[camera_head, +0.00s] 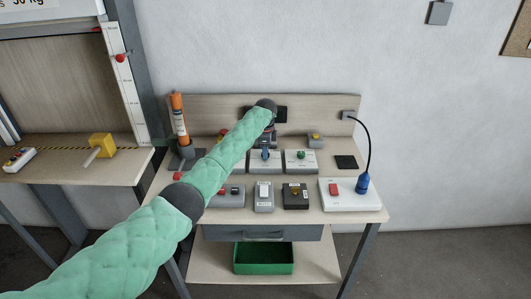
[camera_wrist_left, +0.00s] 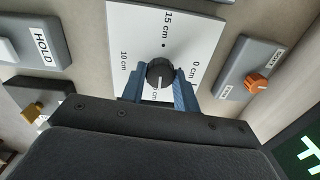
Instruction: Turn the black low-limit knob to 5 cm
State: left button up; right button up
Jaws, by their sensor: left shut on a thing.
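The black low-limit knob (camera_wrist_left: 160,72) sits on a white dial plate (camera_wrist_left: 196,36) in the left wrist view. The plate carries labels 15 cm, 10 cm and 0 cm; another label near the gripper is partly covered. The blue fingers of my left gripper (camera_wrist_left: 158,88) stand on either side of the knob and are shut on it. I cannot clearly read where the knob's pointer stands. In the head view my left gripper (camera_head: 265,154) reaches down at the white plate (camera_head: 255,168), and the knob is hidden there. My right gripper is not in view.
An orange knob on a grey box (camera_wrist_left: 256,84) and a HOLD switch box (camera_wrist_left: 37,42) flank the plate. In the head view, a green-knob plate (camera_head: 301,168), a black box (camera_head: 295,202) and a white board with a blue lamp-like part (camera_head: 349,201) stand close by.

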pick_arm(q)
jog(key=shift+w+r+m, duration=0.1)
jog(key=shift+m, duration=0.3)
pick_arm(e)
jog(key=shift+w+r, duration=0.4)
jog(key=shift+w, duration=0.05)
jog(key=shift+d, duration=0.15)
pick_arm(q)
jog(key=o, duration=1)
jog(key=shift+c, duration=0.2)
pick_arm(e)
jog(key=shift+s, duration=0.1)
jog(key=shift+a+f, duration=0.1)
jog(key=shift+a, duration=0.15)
pick_arm(q)
jog(key=shift+r+b, duration=0.25)
jog(key=shift+b, duration=0.05)
jog(key=shift+r+b, duration=1.2)
jog(key=shift+r, duration=2.4)
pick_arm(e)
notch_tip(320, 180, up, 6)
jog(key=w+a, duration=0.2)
